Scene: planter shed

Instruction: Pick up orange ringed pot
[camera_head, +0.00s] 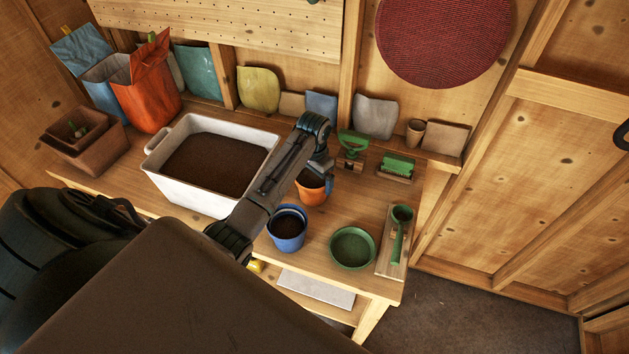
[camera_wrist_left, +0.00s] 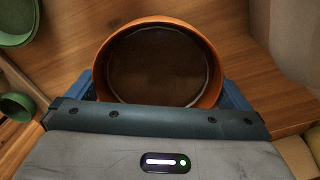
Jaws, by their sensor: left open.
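The orange pot (camera_head: 313,193) stands on the wooden bench, right of the white tub and just behind the blue pot, partly hidden by my left arm. In the left wrist view its round orange rim (camera_wrist_left: 214,62) faces the camera, with a dark brown inside. My left gripper (camera_head: 322,165) is over the pot, pointing down. In the left wrist view the blue fingers (camera_wrist_left: 158,92) show at both sides of the pot, apart and open. Whether they touch its wall is hidden. My right gripper is not in view.
A blue pot (camera_head: 287,240) stands close in front. The white tub (camera_head: 182,195) of soil is at left. A green saucer (camera_head: 352,248) and a green scoop (camera_head: 396,238) on a board are at right. Green-handled brushes (camera_head: 396,168) stand behind.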

